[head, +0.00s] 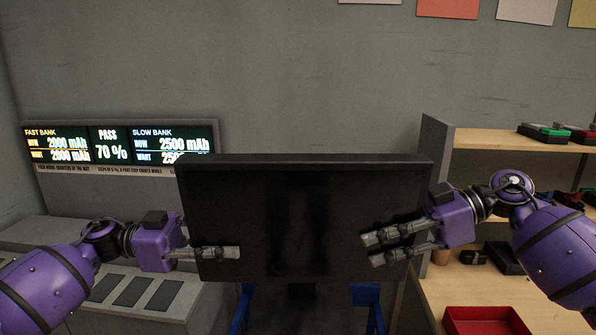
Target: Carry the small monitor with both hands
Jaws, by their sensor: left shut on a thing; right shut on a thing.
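The small monitor (300,215) is a dark, wide panel in the middle of the head view, facing me and close to upright. My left gripper (238,253) is shut on its left edge, with fingers lying across the front face. My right gripper (372,249) is shut on its right edge, with fingers across the front face. The monitor's back is hidden. Its lower middle is dark, and I cannot tell whether it touches anything below.
A grey console with a lit display panel (120,148) and dark pads (133,291) stands at left. A wooden shelf unit (520,140) with small items and a red tray (486,320) stands at right. Blue supports (368,308) show below the monitor.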

